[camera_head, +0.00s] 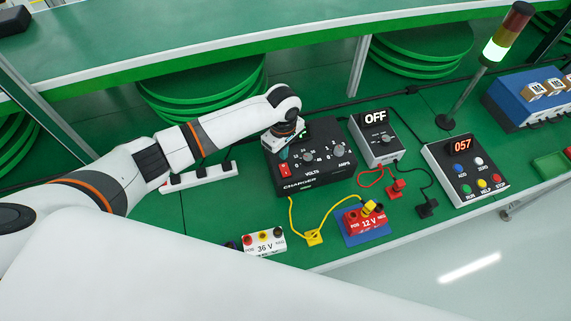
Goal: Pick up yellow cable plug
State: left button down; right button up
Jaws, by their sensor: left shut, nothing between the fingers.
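A yellow cable plug (314,238) lies on the green bench in front of the black charger (318,178), with a yellow cable running from it. Another yellow plug (370,207) sits on top of the red 12 V block (366,224), which stands on a blue pad (381,232). My left gripper (283,153) is shut and empty, pointing down over the left part of the charger, behind and to the left of both yellow plugs. Whether its tips touch the charger cannot be told. My right gripper is not in view.
A white 36 V block (264,243) stands near the front edge. A red plug (397,188) and a black plug (428,209) lie right of the charger, below a grey box reading OFF (373,138). A button panel (466,169) stands further right. A white strip (199,178) lies left.

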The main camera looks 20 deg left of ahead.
aim_at(369, 207)
jog(key=k, duration=1.5)
